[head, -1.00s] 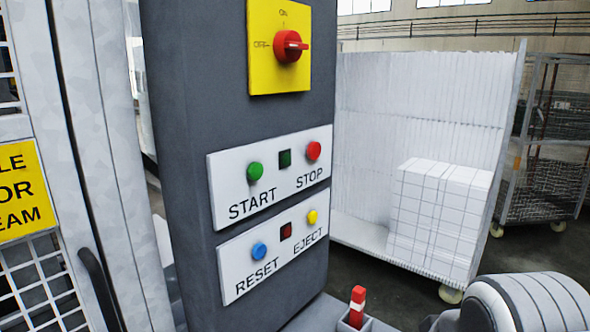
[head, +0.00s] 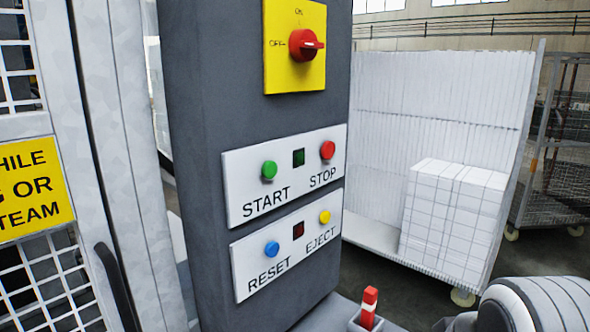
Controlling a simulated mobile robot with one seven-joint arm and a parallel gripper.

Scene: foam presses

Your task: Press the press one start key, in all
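The green start key (head: 269,170) sits on the upper white plate (head: 240,190) of a dark grey control column (head: 200,100), above the word START. A dark green, unlit-looking square lamp (head: 299,157) and the red stop key (head: 327,150) are to its right. The lower plate (head: 243,285) carries a blue reset key (head: 272,248), a dark red square lamp (head: 298,230) and a yellow eject key (head: 324,217). My gripper's fingers are not in view; a rounded white and grey part, apparently of my arm, shows at the bottom right, clear of the keys.
A yellow switch plate with a red rotary knob (head: 303,45) is above the keys. A red and white object (head: 369,307) stands at the column's foot. A cart with white foam blocks (head: 450,220) is behind right. A mesh guard with a yellow sign (head: 35,188) is at left.

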